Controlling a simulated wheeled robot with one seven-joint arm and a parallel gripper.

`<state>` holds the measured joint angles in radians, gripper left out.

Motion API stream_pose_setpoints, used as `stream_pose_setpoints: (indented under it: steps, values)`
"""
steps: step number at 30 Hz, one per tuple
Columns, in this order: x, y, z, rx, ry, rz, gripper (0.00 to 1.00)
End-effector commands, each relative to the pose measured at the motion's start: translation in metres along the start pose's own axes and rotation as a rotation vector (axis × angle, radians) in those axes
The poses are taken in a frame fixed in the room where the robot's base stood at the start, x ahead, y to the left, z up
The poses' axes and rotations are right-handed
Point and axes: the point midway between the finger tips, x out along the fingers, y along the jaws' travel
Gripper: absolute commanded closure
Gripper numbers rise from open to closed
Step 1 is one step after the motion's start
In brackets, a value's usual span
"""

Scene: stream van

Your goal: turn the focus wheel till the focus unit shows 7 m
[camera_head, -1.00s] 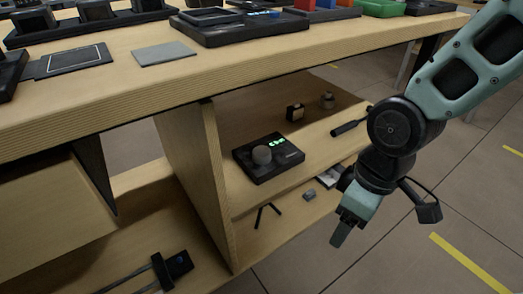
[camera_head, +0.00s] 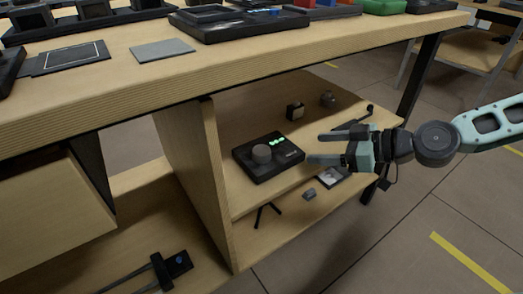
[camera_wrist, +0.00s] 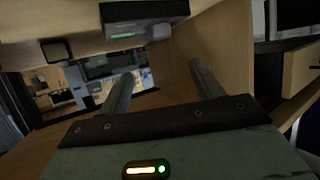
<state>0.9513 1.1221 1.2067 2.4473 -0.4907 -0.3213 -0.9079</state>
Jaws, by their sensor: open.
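The focus unit (camera_head: 283,167) is a black box with a lit green display, on the upper shelf under the table. The display is too small to read. The focus wheel (camera_head: 262,153) is a round grey knob on its top. My gripper (camera_head: 320,149) is level, pointing left at the unit from its right side, open and empty, apart from the wheel. In the wrist view, the focus unit (camera_wrist: 120,14) shows at the top edge with its wheel (camera_wrist: 159,32), beyond my open fingers (camera_wrist: 162,75).
A wooden divider (camera_head: 218,185) stands just left of the unit, and the tabletop (camera_head: 230,70) hangs above. Small items, including a dark block (camera_head: 295,111), stand further back on the shelf. A small tripod (camera_head: 266,214) is on the shelf below.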

Motion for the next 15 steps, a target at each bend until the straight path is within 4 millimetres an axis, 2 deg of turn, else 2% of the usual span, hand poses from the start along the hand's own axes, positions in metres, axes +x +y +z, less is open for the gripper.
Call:
stream_pose_setpoints:
  steps: [5, 15]
  values:
    - [0.028, -0.002, 0.004, -0.003, -0.003, -0.006, 0.34]
    - [0.1, -0.003, 0.005, -0.001, -0.004, -0.007, 0.34]
